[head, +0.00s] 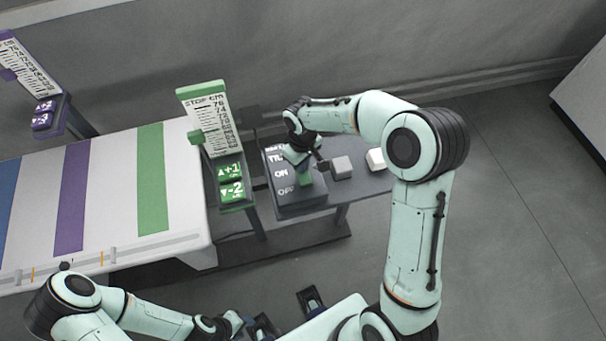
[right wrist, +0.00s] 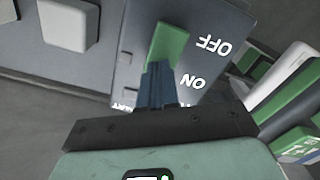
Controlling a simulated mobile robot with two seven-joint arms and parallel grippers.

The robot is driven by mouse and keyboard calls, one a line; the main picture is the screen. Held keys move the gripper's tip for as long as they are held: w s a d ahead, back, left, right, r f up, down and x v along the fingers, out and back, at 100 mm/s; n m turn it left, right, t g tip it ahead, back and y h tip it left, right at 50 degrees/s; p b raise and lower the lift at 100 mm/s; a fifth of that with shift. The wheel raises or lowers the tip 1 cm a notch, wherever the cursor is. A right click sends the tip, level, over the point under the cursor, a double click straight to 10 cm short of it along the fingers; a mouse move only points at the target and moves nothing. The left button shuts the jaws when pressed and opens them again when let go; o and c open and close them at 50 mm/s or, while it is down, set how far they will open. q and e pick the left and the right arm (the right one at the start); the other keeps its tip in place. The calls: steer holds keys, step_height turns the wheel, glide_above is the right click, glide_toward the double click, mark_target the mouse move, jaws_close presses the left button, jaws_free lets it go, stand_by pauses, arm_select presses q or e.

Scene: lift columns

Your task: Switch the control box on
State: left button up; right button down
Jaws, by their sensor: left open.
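The control box (head: 288,204) is a dark slanted panel with white ON and OFF labels, on the grey bench. Its green switch (head: 306,180) shows beside the OFF label; in the right wrist view the switch (right wrist: 169,42) is also level with OFF. My right gripper (head: 299,158) is over the box at the ON side of the switch. Its dark fingers (right wrist: 158,80) look shut together, with tips at the switch's near end; they hide part of it, and I cannot tell whether they touch. My left gripper (head: 233,322) is open, low in the head view, away from the box.
A green scale post (head: 210,118) with a green +1/-2 button box (head: 231,184) stands left of the control box. A striped white table (head: 110,190) and a purple post (head: 28,68) are further left.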

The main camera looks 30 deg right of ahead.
arm_select(q)
steer(key=shift+s+f, duration=0.1)
arm_select(e)
steer(key=shift+s+f, duration=0.1)
steer(key=shift+f, duration=0.1)
steer(key=shift+r+p, duration=1.95)
steer(key=shift+r, duration=1.65)
arm_select(q)
steer(key=w+r, duration=0.1)
steer(key=r, duration=0.2)
steer(key=w+r, duration=0.1)
steer(key=shift+w+r, duration=0.35)
steer(key=shift+r, duration=0.05)
steer(key=shift+s, duration=0.1)
arm_select(e)
steer(key=shift+f, duration=0.1)
